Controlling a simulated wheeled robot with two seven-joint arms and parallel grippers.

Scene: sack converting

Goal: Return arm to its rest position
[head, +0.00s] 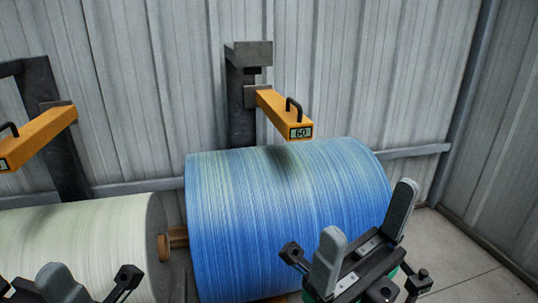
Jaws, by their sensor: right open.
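My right gripper (369,210) is at the lower right, its two grey fingers spread wide apart with nothing between them. It shows in front of the right part of a large blue roll (275,205) and hides part of it. I cannot tell how far it is from the roll. My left gripper (60,282) shows only partly at the bottom left edge, in front of a pale cream roll (85,235). Its jaw gap and most of its body are cut off by the frame.
A yellow arm (275,106) with a black handle and a "60" label juts out above the blue roll from a dark post (241,110). A similar yellow arm (40,135) is at the left. A corrugated wall (360,70) stands behind. Bare floor (460,260) shows at the right.

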